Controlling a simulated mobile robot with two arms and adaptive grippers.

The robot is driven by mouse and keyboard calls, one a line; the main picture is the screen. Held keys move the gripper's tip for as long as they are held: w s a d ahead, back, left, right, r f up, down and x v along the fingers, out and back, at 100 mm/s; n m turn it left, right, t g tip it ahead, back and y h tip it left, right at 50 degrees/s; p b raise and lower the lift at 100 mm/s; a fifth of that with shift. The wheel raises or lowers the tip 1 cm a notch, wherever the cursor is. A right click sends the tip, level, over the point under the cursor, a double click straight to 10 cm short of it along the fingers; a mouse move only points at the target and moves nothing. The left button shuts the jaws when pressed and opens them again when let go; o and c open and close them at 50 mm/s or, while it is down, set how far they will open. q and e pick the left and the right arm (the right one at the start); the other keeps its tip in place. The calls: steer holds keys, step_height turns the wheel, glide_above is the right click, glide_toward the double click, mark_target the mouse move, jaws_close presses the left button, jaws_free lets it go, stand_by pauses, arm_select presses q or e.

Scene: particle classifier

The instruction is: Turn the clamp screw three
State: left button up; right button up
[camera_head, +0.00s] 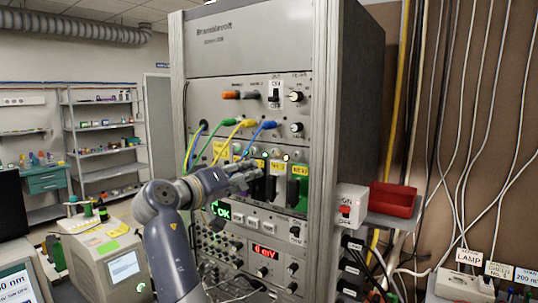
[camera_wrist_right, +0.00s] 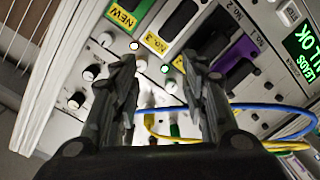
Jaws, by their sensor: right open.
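My right gripper (camera_wrist_right: 160,62) is open, its two dark fingers on either side of small round fittings on the rack panel. In the head view the right gripper (camera_head: 248,174) is in front of the row of labelled modules. A yellow label reading No. 3 (camera_wrist_right: 156,43) sits on a module between the fingertips and above them in the wrist view. Small pale lit fittings (camera_wrist_right: 165,69) lie below this label, between the fingers. I cannot tell which of them is clamp screw three. No fitting is visibly gripped. My left gripper is not in view.
Blue and yellow cables (camera_wrist_right: 262,107) loop near the right finger. A module labelled NEW (camera_wrist_right: 122,17) is at the upper left, with knobs (camera_wrist_right: 92,72) beside it. A red tray (camera_head: 394,200) stands right of the rack.

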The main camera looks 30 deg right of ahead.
mark_target(272, 153)
steer(key=shift+h, duration=0.3)
steer(key=w+d+r+p, duration=0.1)
steer(key=d, duration=0.1)
steer(key=w+d+r+p, duration=0.1)
steer(key=d+p, duration=0.1)
steer(key=d, duration=0.1)
steer(key=d+r+p, duration=0.2)
steer(key=d, duration=0.1)
steer(key=shift+w+d, duration=0.2)
steer(key=shift+w, duration=0.2)
steer(key=shift+w+d+f, duration=0.2)
steer(key=shift+w+d, duration=0.1)
steer(key=shift+d, duration=0.4)
steer(key=shift+c, duration=0.6)
jaws_close()
